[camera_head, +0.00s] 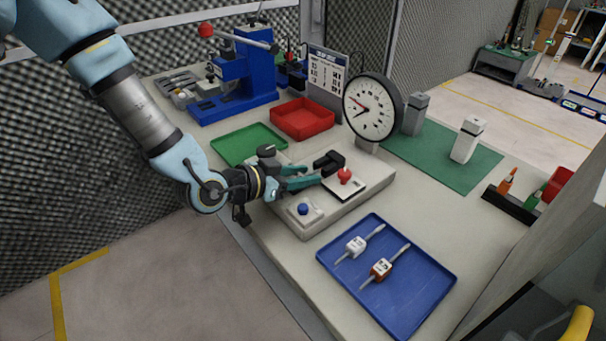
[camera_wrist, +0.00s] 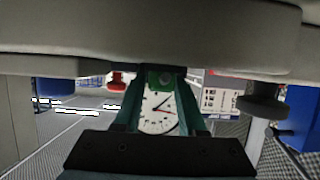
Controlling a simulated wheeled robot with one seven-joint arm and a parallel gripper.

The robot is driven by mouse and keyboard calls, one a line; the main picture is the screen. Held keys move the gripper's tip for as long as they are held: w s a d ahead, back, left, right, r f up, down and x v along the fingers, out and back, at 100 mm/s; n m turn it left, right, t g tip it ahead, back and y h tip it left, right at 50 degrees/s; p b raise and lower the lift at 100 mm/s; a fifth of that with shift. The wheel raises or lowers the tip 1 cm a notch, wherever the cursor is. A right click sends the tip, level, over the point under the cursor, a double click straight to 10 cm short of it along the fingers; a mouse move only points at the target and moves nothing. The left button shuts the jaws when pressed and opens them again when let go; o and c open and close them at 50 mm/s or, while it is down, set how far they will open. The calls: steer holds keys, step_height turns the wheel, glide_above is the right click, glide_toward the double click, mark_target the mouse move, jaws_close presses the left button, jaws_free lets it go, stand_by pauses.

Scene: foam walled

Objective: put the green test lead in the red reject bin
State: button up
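My gripper (camera_head: 319,174) has teal fingers and reaches low over the grey test fixture (camera_head: 345,210). Its fingers stand apart, beside a black clamp (camera_head: 328,162) and a red knob (camera_head: 345,175). In the upside-down wrist view a small green block (camera_wrist: 163,78), apparently the green test lead, shows between the fingertips against the fixture. I cannot tell whether the fingers touch it. It is hidden in the head view. The red reject bin (camera_head: 303,118) is an open, empty-looking tray behind the fixture.
A green tray (camera_head: 247,144) lies left of the red bin. A dial gauge (camera_head: 373,107) stands behind the fixture; a blue press (camera_head: 245,70) stands at the back.

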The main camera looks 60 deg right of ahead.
steer(key=shift+o, duration=1.3)
steer(key=shift+r+p, duration=0.1)
steer(key=shift+p, duration=0.25)
steer(key=shift+w+a, duration=0.1)
steer(key=shift+a, duration=0.2)
steer(key=b+v, duration=0.2)
steer(key=v, duration=0.6)
steer(key=shift+a+r, duration=0.15)
steer(key=shift+r, duration=0.05)
steer(key=shift+w+a+r+p, duration=0.2)
steer(key=shift+a+p, duration=0.45)
steer(key=shift+p, duration=0.4)
steer(key=shift+a+f, duration=0.1)
steer(key=shift+a, duration=0.15)
steer(key=shift+w, duration=0.1)
